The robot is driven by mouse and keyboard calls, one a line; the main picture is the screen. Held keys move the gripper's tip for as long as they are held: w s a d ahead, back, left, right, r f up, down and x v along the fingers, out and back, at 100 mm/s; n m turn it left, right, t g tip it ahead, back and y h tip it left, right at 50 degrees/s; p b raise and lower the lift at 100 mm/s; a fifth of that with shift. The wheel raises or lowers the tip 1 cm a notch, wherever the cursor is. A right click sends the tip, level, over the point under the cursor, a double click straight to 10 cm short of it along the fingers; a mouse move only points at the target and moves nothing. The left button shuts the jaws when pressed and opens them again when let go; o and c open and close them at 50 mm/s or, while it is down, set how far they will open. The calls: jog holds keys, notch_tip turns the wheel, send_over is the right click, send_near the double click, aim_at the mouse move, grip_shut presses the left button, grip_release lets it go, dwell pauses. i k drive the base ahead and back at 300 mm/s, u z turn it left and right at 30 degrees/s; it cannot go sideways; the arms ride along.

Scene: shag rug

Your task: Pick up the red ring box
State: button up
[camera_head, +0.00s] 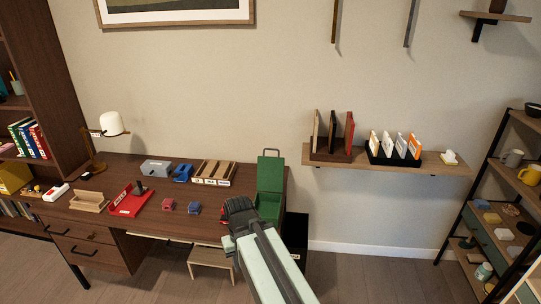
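A small muted-red box (168,205) sits near the front of the brown desk, left of a similar small blue box (194,208). These look like ring boxes. A bit of brighter red (224,211) shows at the left edge of my gripper; most of it is hidden, so I cannot tell what it is. My gripper (236,208) is dark and at the end of my pale arm, over the desk's front right part, right of the blue box. Its fingers point away from the camera, and I cannot see whether they are open or shut.
A green open box (270,187) stands just behind my gripper at the desk's right end. A red tray (131,201), a wooden organizer (214,172), a grey box (155,167) and a lamp (111,123) are also on the desk (120,172). A stool (210,259) is below.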

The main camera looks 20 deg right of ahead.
aim_at(168, 205)
jog(key=u, duration=4.25)
jog(key=k, duration=1.8)
jog(key=z, duration=1.2)
jog(key=i, duration=0.75)
jog(key=z, duration=0.05)
